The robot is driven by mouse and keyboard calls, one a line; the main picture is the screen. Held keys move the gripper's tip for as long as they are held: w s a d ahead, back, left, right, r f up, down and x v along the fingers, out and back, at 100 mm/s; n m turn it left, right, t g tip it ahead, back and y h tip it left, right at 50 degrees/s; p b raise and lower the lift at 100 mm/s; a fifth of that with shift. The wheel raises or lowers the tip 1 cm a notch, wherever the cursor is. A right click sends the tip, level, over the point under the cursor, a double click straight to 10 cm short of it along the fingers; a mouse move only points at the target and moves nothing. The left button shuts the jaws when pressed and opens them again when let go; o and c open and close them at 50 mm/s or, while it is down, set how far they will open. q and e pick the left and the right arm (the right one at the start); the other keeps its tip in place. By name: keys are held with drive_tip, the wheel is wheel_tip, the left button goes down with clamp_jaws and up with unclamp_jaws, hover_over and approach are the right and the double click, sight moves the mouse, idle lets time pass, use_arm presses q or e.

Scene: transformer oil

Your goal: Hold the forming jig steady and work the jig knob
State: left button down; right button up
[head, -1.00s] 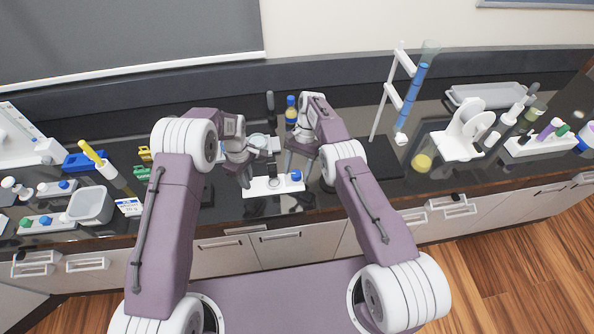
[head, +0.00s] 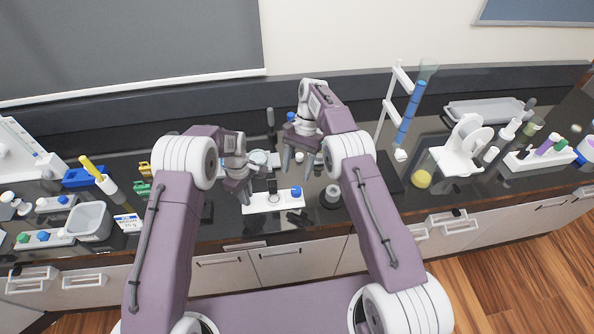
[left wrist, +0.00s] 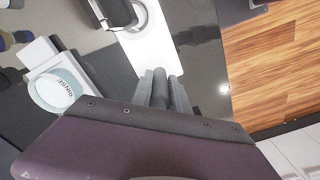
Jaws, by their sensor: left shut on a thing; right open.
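The forming jig (head: 265,204) is a white block near the counter's front, with a blue knob (head: 296,191) at its right end and a dark upright part in its middle. It also shows as a white strip in the left wrist view (left wrist: 152,45). My left gripper (head: 246,198) is shut on the jig's left end; its fingers hide the exact contact. In the left wrist view its fingers (left wrist: 160,88) reach the strip's near end. My right gripper (head: 298,168) is open and empty, above and behind the knob, apart from it.
A small dark piece (head: 297,217) lies just in front of the jig. A dark round piece with a pale top (head: 332,196) stands to its right. A dish marked RINSE (left wrist: 55,90) lies beside the jig. A rack holding a blue column (head: 408,115) stands further right.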

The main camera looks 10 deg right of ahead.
sight(296, 190)
drive_tip(key=f+n+t+h, duration=0.1)
drive_tip(key=f, duration=0.2)
drive_tip(key=f+n+t, duration=0.1)
drive_tip(key=f+n, duration=0.1)
drive_tip(key=f, duration=0.1)
drive_tip(key=f+n+t+h, duration=0.1)
drive_tip(key=f+n, duration=0.1)
drive_tip(key=f, duration=0.2)
drive_tip(key=shift+s+a+t+h, duration=0.15)
drive_tip(key=shift+s+t+h, duration=0.1)
drive_tip(key=shift+t+h, duration=0.05)
idle(0.4)
